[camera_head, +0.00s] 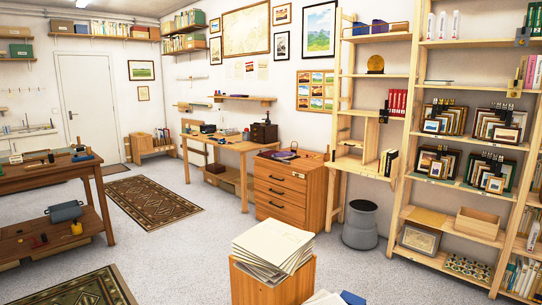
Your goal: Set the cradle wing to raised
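I cannot pick out a cradle with a wing for certain in the head view. Large pale sheets (274,243) lie stacked on a wooden box-like stand (300,283) at the bottom middle, and its lower part is cut off by the frame edge. Several dark-clipped groups of small framed prints (443,117) stand on the right shelves; more framed prints (497,125) stand beside them. Neither of my grippers shows in this view.
A wooden drawer cabinet (287,190) stands mid-room beside a desk (228,146). A grey bin (360,224) stands before the tall shelf unit (409,150). A workbench (45,178) is at left. Carpet (190,250) is clear between them, with a patterned rug (150,200).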

